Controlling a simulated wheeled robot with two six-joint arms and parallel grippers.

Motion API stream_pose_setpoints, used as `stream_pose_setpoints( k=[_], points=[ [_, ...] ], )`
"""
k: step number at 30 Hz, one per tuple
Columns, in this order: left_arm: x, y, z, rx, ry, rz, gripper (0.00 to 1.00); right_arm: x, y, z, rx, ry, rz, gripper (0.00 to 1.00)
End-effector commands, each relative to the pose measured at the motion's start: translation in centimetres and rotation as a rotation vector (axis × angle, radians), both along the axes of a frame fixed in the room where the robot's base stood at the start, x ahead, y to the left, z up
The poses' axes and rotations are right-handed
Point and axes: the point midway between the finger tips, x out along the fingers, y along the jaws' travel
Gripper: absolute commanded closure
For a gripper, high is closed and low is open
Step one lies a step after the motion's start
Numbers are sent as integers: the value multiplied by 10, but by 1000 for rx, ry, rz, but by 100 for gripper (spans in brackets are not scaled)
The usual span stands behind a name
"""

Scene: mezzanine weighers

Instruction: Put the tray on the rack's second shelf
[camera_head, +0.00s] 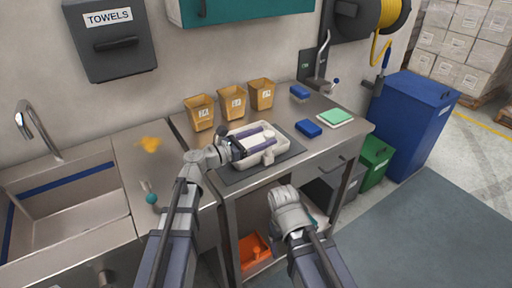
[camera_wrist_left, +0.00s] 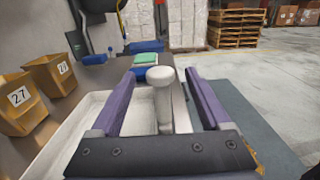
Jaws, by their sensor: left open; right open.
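The white tray (camera_head: 284,146) sits on a dark mat (camera_head: 232,178) on the steel bench. It also shows in the left wrist view (camera_wrist_left: 62,138), under and left of the fingers. My left gripper (camera_head: 268,137) is open over the tray, its purple fingers spread. In the left wrist view a pale round-headed upright piece (camera_wrist_left: 161,78) stands between the fingers, with gaps on both sides; I cannot tell whether it belongs to the tray. My right gripper (camera_head: 285,194) is low in front of the bench, empty, its fingers mostly hidden. I cannot make out a rack.
Several numbered tan bins (camera_head: 232,102) stand along the wall behind the tray. Blue blocks (camera_head: 308,129) and a green-topped pad (camera_head: 336,117) lie to the right. A sink (camera_head: 75,215) is at left. An orange bin (camera_head: 254,250) sits below the bench.

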Motion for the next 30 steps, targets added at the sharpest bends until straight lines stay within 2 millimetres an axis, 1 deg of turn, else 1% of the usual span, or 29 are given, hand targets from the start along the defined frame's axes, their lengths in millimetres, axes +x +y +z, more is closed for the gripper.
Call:
stream_pose_setpoints(
  k=[1,3,6,12,14,30],
  points=[
    [6,-8,-1,0,0,-4,20,0,0,-1,0,0,0,26],
    [13,-16,0,0,0,-2,20,0,0,0,0,0,0,26],
    [17,-24,0,0,0,-2,20,0,0,0,0,0,0,26],
    [17,-24,0,0,0,0,20,0,0,0,0,0,0,26],
    [17,-24,0,0,0,0,25,0,0,0,0,0,0,26],
    [17,-23,0,0,0,0,86,0,0,0,0,0,0,26]
  ],
)
